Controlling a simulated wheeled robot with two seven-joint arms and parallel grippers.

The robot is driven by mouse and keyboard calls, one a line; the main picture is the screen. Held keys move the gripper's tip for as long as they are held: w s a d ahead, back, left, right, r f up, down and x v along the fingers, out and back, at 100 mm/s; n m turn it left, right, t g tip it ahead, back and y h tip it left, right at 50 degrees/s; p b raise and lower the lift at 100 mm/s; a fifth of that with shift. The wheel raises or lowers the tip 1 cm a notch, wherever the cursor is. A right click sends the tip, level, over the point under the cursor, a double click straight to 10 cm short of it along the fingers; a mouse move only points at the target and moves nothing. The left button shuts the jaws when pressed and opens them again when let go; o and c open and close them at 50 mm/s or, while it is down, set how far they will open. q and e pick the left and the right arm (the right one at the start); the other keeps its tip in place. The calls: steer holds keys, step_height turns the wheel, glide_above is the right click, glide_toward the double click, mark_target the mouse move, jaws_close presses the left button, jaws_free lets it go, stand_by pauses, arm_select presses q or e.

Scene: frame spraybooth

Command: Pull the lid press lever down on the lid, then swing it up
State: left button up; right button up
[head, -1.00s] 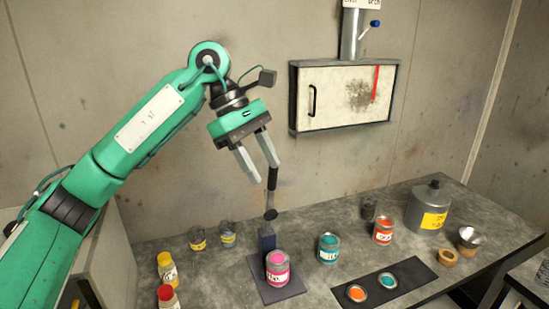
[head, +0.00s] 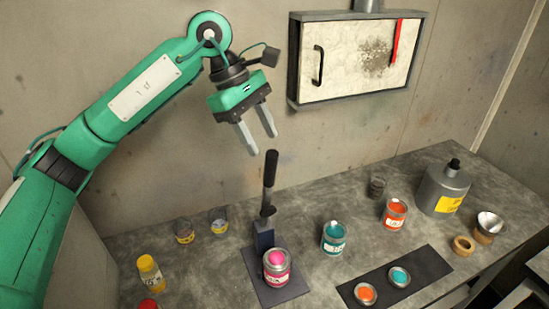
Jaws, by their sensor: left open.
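The lid press stands on the bench with its black lever (head: 269,175) upright, rising from a dark post (head: 264,236) on a flat base plate (head: 283,292). A can with a pink label and a pink top (head: 277,268) stands on the plate in front of the post. I cannot tell how firmly its lid sits. My left gripper (head: 259,143) is open and empty, fingers pointing down, just above and slightly left of the lever's top end. A small gap shows between them. My right gripper is not in view.
A teal can (head: 333,238) and an orange can (head: 394,214) stand right of the press. Two small lids or tins lie on a dark mat (head: 419,268). A grey canister (head: 442,188) is further right. A wall cabinet (head: 358,58) hangs behind.

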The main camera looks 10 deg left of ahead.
mark_target(275, 173)
arm_select(q)
steer(key=p+x, duration=0.2)
steer(key=x, duration=0.5)
steer(key=shift+d+f+p, duration=0.15)
steer(key=shift+f+p, duration=0.15)
steer(key=shift+f, duration=0.25)
steer(key=c, duration=0.8)
jaws_close()
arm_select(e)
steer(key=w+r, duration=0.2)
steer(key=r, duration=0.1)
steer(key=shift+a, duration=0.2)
